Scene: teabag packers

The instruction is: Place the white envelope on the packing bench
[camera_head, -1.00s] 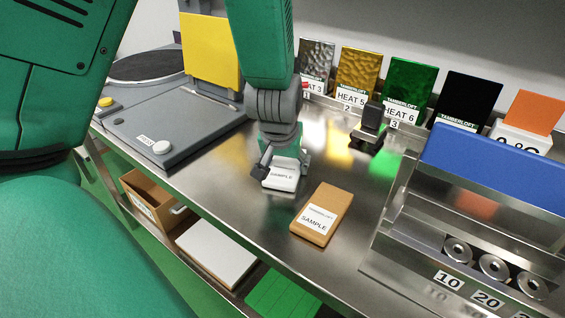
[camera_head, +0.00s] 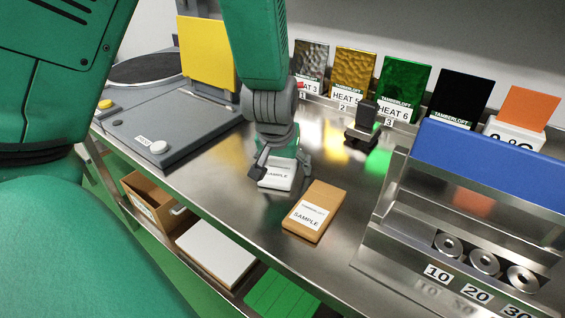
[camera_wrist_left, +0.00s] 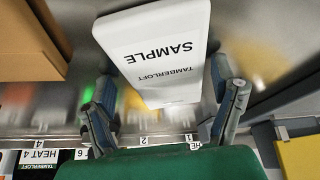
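The white envelope (camera_head: 275,176), a thick packet with a SAMPLE label, is at the middle of the steel bench, beside a brown packet. It fills the top middle of the left wrist view (camera_wrist_left: 160,52), label up. My left gripper (camera_head: 281,164) is down over it, one finger on each side. In the wrist view the fingertips (camera_wrist_left: 162,72) lie very close to both side edges; I cannot tell whether they press on it. Its far part is hidden under the gripper in the head view. My right gripper is not in view.
The brown SAMPLE packet (camera_head: 314,211) lies just right. A metal rack with a blue top (camera_head: 490,165) stands at the right. Coloured sample cards line the back, with a black clamp-like object (camera_head: 363,125) before them. A grey machine (camera_head: 170,130) is at the left.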

